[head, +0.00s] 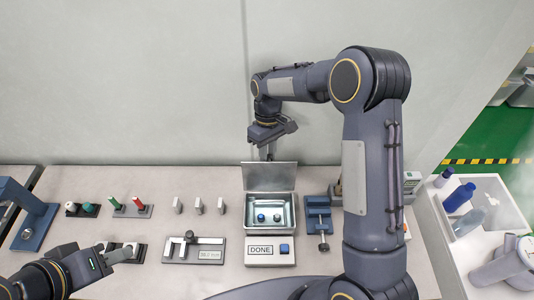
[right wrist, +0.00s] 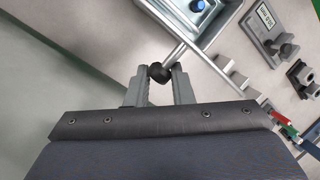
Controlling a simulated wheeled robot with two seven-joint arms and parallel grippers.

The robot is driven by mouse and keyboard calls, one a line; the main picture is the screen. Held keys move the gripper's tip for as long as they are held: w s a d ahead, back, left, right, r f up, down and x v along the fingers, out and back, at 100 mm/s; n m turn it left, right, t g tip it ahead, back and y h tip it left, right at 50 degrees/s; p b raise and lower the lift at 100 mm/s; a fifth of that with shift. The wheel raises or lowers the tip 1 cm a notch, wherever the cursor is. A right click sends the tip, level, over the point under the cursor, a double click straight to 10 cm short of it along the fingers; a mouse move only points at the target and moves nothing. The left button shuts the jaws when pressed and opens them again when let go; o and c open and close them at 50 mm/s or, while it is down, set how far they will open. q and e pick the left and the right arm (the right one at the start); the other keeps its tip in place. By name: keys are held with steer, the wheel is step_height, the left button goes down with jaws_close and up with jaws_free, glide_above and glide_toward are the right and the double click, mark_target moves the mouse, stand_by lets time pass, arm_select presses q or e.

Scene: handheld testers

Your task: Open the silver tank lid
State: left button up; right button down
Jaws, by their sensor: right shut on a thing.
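The silver tank (head: 292,226) stands on the bench with its lid (head: 270,177) raised, standing up steeply at the back edge. Two small knobs, one blue, show inside the open tank. In the right wrist view the lid (right wrist: 174,54) is a thin edge beside the tank (right wrist: 222,22), with a black knob (right wrist: 158,72) on it. My right gripper (head: 268,156) is above the lid's top edge; in the wrist view its fingers (right wrist: 158,88) are shut on the black knob. My left gripper (head: 122,254) is low at the left, away from the tank; its finger gap is unclear.
A DONE panel with a blue button (head: 284,248) sits in front of the tank. A blue clamp-like fixture (head: 318,214) stands close at its right. A metal slide gauge (head: 192,249) and several small testers lie to the left. The wall is close behind the bench.

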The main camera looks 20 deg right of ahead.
steer(key=shift+d+f, duration=0.1)
steer(key=shift+d, duration=0.3)
steer(key=c, duration=1.6)
jaws_free()
steer(key=o, duration=0.3)
steer(key=shift+d, duration=0.1)
steer(key=shift+o, duration=0.2)
steer(key=shift+a, duration=0.2)
